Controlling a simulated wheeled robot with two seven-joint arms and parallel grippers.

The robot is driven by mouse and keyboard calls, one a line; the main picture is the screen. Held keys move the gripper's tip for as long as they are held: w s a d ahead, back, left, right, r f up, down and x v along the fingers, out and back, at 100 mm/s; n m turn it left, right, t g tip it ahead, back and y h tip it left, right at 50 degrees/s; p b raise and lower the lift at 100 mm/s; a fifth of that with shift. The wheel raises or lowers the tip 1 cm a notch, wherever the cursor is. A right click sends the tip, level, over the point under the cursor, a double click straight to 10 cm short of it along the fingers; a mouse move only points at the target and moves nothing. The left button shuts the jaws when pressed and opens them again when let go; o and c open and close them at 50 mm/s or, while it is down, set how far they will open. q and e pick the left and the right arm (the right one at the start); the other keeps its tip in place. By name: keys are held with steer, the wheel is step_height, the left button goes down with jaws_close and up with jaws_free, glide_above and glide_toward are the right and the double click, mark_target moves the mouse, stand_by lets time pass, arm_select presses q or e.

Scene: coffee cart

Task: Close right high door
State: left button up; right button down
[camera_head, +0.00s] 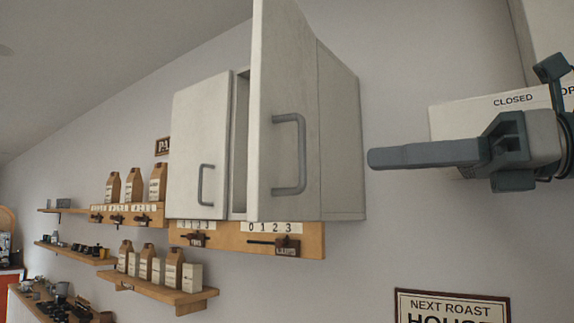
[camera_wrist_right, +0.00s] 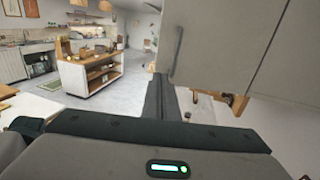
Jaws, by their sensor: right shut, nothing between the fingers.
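The right high door (camera_head: 262,120) is a pale panel with a grey bar handle (camera_head: 289,155) on the wall cabinet (camera_head: 341,135). It stands open, swung out from the cabinet front, with a dark gap beside the left door. The left door (camera_head: 195,140) looks shut. My right gripper (camera_head: 370,158) is shut and empty, pointing left, just right of the cabinet's side in the head view. In the right wrist view, the gripper (camera_wrist_right: 160,92) lies beside a pale panel with a handle (camera_wrist_right: 178,52); contact cannot be told. My left gripper is not in view.
A wooden rail (camera_head: 225,240) with numbered labels and small knobs runs under the cabinet. Shelves (camera_head: 160,290) with paper bags are on the left. A "CLOSED" sign (camera_head: 480,108) is behind my right gripper. The wall below the gripper is bare down to a framed sign (camera_head: 452,305).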

steer(key=a, duration=0.2)
steer(key=p, duration=0.6)
glide_toward(262, 168)
steer(key=x, duration=0.5)
steer(key=shift+w+a+r, duration=0.15)
steer(key=shift+r, duration=0.05)
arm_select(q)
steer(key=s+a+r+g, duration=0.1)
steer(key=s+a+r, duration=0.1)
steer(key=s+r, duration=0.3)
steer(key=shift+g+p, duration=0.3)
arm_select(e)
steer(key=shift+w+a+f, duration=0.15)
steer(key=shift+w+a, duration=0.05)
steer(key=shift+a, duration=0.3)
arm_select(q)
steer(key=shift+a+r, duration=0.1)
